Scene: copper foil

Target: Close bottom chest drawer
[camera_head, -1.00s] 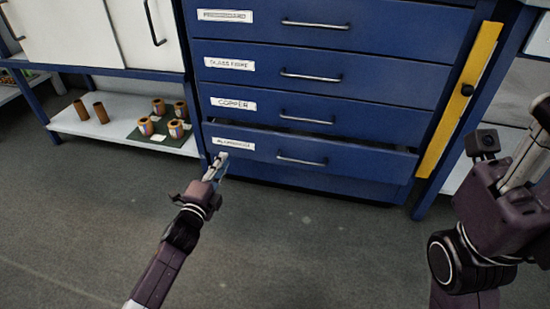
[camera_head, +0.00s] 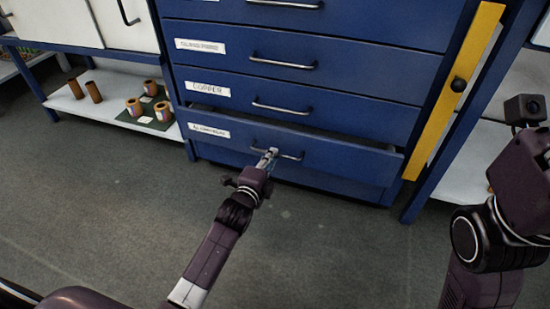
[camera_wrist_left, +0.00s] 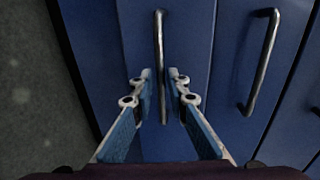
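The bottom chest drawer (camera_head: 350,161) is blue with a white label and stands slightly pulled out, with a dark gap along its top edge. Its metal bar handle (camera_head: 290,155) is on its front. My left gripper (camera_head: 268,154) is at the left part of this handle. In the left wrist view the handle (camera_wrist_left: 160,60) runs down between the two spread blue-padded fingers of the left gripper (camera_wrist_left: 160,97). The fingers look apart from the bar. My right arm is at the right edge; its fingers are out of view.
Closed drawers, including the one labelled copper (camera_head: 330,108), are above. A yellow strip (camera_head: 455,90) with a black knob runs down the chest's right side. A low white shelf (camera_head: 75,105) with several copper rolls is at the left. The grey floor in front is clear.

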